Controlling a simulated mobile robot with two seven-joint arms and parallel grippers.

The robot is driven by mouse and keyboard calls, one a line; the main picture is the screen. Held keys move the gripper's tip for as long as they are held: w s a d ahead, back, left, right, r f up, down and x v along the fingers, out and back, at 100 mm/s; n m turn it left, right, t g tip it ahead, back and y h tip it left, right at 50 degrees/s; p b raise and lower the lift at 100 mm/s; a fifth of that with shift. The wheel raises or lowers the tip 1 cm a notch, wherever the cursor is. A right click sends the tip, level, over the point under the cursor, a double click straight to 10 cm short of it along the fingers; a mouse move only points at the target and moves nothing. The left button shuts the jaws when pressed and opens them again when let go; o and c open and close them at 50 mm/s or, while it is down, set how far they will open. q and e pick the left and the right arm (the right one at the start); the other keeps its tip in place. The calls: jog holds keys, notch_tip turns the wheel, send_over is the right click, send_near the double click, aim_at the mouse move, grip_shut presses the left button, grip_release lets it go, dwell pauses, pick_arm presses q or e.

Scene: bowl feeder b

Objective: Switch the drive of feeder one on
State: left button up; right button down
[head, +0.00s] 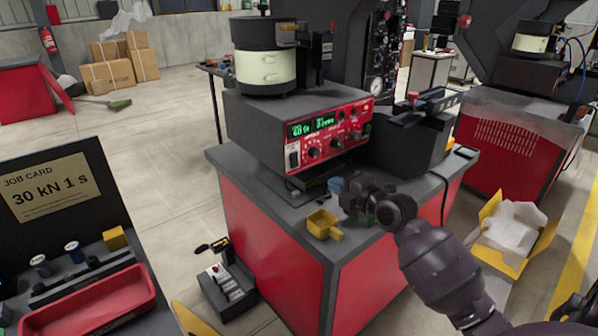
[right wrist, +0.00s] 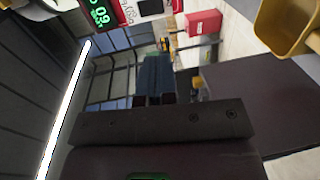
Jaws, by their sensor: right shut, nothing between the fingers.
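The feeder's control box (head: 250,130) stands on a red bench, with a cream and dark bowl unit (head: 266,70) on top. Its red front panel (head: 330,133) has lit green displays, several dark knobs and a dark switch (head: 293,158) at the lower left; its on or off position is too small to read. Part of the panel (right wrist: 125,12) shows at the top of the right wrist view. My right gripper (head: 352,192) is shut and empty in front of the box, below and right of the panel, apart from the switch. Its fingers (right wrist: 154,100) show in the wrist view. My left gripper is out of view.
A dark unit (head: 412,135) stands right of the box. A job card (head: 46,188) and red tray (head: 85,303) are at left.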

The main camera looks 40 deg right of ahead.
aim_at(295, 166)
dwell(0.3)
jog(key=w, duration=0.4)
jog(key=w+f, duration=0.1)
jog(key=w, duration=0.3)
jog(key=w+a, duration=0.1)
jog(key=w, duration=0.3)
jog(key=shift+f+b, duration=0.2)
jog(key=shift+b, duration=0.1)
jog(key=shift+w+f, duration=0.15)
jog(key=shift+w, duration=0.75)
jog(key=shift+a, duration=0.1)
